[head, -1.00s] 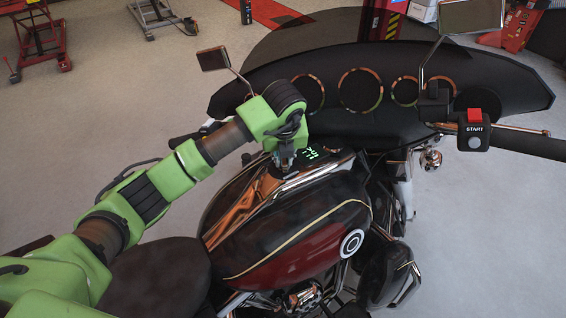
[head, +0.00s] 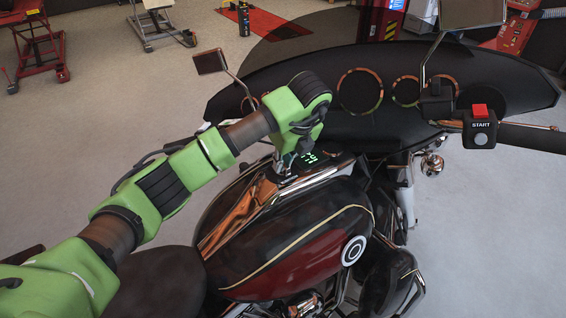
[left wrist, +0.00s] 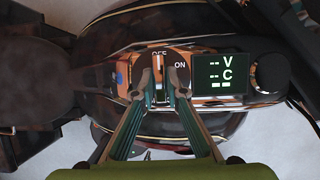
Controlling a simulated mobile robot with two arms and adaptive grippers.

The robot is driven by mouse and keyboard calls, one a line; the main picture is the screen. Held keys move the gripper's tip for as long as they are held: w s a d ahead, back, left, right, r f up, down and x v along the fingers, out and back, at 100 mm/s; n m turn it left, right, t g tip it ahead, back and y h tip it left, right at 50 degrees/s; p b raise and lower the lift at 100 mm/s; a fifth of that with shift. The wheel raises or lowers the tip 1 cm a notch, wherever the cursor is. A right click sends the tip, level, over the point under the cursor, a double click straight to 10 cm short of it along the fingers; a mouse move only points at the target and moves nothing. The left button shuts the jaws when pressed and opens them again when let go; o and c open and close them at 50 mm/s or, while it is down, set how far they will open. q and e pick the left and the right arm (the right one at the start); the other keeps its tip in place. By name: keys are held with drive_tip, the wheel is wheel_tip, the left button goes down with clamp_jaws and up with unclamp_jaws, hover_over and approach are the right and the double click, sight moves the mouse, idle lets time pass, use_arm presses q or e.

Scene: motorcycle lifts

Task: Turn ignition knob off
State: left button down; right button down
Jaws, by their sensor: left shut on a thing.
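The ignition knob (left wrist: 158,68) shows in the left wrist view on the chrome tank console, between my fingertips. A pale upright line on it lies just below the partly covered OFF label, and the ON label (left wrist: 180,65) is to its right. My left gripper (left wrist: 163,88) is shut on the knob, with one finger on each side. In the head view my left gripper (head: 284,165) reaches down to the console, and its wrist and fingers hide the knob. My right gripper is not in view.
A lit display (left wrist: 219,75) sits right of the knob, with a round black cap (left wrist: 268,73) beyond it. Red lifts (head: 38,45) stand far back.

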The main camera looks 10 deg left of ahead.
use_arm(q)
drive_tip(key=c, duration=2)
unclamp_jaws()
drive_tip(key=shift+c, duration=0.2)
drive_tip(key=v, duration=1.2)
drive_tip(key=shift+w, duration=0.1)
